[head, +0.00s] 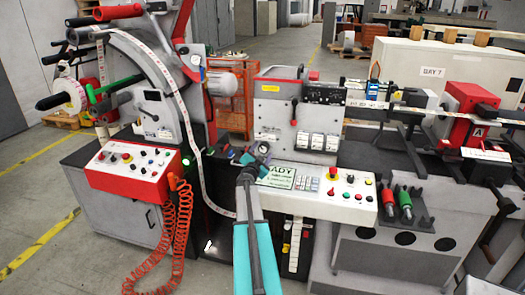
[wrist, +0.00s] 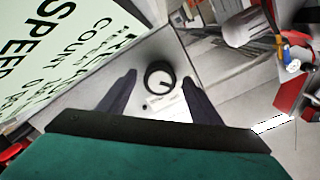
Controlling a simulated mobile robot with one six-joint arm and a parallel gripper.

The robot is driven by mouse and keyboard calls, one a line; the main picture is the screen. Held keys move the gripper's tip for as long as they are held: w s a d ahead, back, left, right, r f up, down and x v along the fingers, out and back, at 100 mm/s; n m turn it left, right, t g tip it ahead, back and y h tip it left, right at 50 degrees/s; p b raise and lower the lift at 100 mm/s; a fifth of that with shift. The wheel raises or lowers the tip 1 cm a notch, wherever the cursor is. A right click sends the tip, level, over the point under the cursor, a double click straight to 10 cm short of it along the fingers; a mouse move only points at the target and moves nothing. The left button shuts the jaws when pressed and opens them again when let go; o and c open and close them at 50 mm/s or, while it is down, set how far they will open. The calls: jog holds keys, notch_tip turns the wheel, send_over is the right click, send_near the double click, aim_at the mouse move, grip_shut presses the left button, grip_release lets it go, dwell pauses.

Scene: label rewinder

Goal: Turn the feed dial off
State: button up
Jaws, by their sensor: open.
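The feed dial (wrist: 159,78) is a round black knob with a white pointer mark, on a grey panel with a small white label whose text is too small to read. In the wrist view its pointer slants to the lower right. My gripper (wrist: 158,75) is open, its dark fingers apart on either side of the dial; I cannot tell whether they touch it. In the head view my gripper (head: 256,158) is over the left end of the white control panel (head: 358,208), and the dial is hidden there.
A display with SPEED and COUNT text (wrist: 75,45) lies left of the dial. A keypad (head: 307,184) and several coloured buttons are to the right on the panel. A red control box (head: 135,185) with a coiled red hose (head: 180,225) stands left.

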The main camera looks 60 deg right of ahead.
jog(key=shift+x, duration=0.8)
jog(key=c, duration=1.1)
